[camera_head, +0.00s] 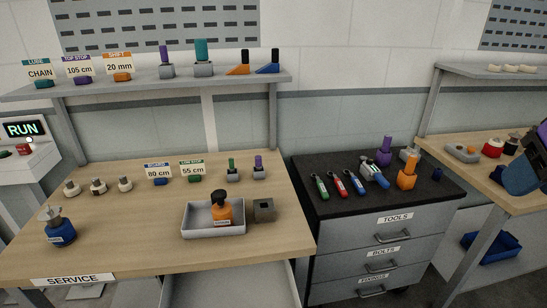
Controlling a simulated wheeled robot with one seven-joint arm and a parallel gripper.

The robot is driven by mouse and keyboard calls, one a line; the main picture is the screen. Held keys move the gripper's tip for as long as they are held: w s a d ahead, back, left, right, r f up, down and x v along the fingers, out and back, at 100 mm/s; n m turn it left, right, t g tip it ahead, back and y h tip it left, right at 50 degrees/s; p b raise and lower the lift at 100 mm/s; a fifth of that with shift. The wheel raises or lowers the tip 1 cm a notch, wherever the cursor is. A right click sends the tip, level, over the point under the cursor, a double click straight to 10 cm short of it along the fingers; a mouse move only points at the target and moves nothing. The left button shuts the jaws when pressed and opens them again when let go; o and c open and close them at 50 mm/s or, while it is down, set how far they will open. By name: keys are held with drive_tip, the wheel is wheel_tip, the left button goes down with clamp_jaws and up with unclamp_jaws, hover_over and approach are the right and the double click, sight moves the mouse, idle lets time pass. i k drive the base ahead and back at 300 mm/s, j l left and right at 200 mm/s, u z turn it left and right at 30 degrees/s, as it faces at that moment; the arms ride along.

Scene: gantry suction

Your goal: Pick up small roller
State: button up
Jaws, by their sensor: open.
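No label in the head view names a small roller. Three small round cream-and-dark pieces stand in a row at the left back of the wooden service bench: a left one (72,188), a middle one (98,185) and a right one (125,183). They look roller-like, but I cannot tell which is the small roller. A dark blue part at the right edge looks like part of my arm. My gripper's fingertips are not visible.
The service bench (130,235) also holds a blue bottle (60,228), a grey tray (200,231) with an orange bottle (221,208), and a dark block (263,210). A shelf (215,83) overhangs the back. A black-topped tool cabinet (335,210) stands to the right.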

sight(125, 185)
drive_tip(key=j+u, duration=0.25)
drive_tip(key=u, duration=0.2)
drive_tip(key=k+j+u, duration=0.1)
drive_tip(key=j+u, duration=0.15)
drive_tip(key=u, duration=0.25)
